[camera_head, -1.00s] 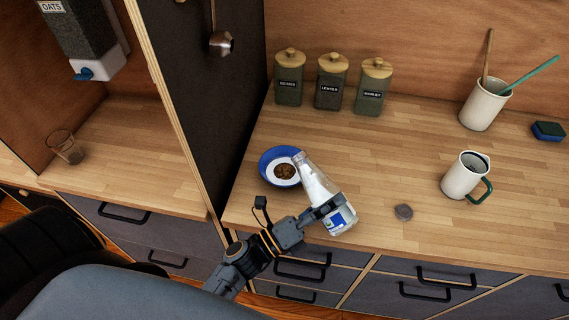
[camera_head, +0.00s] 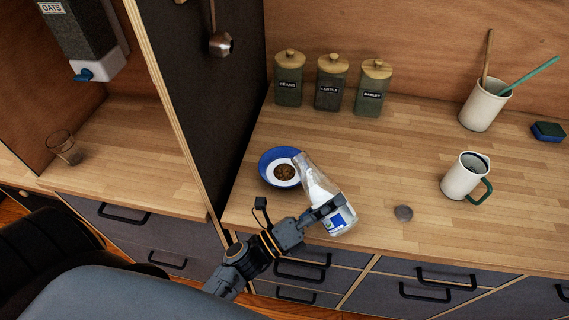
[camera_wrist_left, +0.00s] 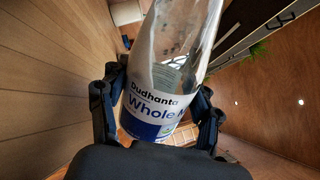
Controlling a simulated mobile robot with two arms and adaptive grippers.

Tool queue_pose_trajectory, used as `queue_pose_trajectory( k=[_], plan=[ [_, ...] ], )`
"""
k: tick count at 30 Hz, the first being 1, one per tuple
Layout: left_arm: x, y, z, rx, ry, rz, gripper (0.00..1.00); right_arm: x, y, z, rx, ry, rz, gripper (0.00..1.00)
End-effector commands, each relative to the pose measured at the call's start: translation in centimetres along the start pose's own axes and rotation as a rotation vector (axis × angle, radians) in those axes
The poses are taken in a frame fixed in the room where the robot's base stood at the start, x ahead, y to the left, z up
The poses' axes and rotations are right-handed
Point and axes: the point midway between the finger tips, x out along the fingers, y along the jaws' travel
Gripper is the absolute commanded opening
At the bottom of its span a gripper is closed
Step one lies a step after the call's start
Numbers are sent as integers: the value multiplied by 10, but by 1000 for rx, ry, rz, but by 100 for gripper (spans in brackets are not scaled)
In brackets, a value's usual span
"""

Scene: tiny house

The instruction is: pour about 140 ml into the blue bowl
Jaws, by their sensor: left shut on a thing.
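The blue bowl (camera_head: 264,170) stands on the wooden counter, with white inside it and a brown heap in the middle. My left gripper (camera_head: 326,210) is shut on a clear glass milk bottle (camera_head: 318,188), which is tilted with its mouth up and left, at the bowl's right edge. White shows in the bottle's lower part; its neck looks clear. I cannot make out a stream. In the left wrist view the fingers clasp the bottle around its blue and white "Whole M..." label (camera_wrist_left: 152,108). My right gripper is not in view.
Several lidded canisters (camera_head: 331,85) line the back. A dark partition (camera_head: 212,110) rises left of the bowl. The counter's middle is clear.

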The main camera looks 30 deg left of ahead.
Motion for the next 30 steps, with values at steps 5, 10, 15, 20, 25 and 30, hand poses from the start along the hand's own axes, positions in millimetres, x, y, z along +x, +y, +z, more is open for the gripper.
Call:
queue_pose_trajectory(
  k=[5,10,15,20,25,30],
  plan=[
    [1,-2,1,0,-1,-4,1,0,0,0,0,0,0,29],
    [1,-2,1,0,-1,-4,1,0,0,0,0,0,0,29],
    [1,-2,1,0,-1,-4,1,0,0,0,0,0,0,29],
    [1,-2,3,29,7,-5,1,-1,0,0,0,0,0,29],
    [1,-2,16,199,52,-6,1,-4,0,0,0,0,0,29],
    [0,2,33,492,131,-5,1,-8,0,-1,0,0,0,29]
  ],
)
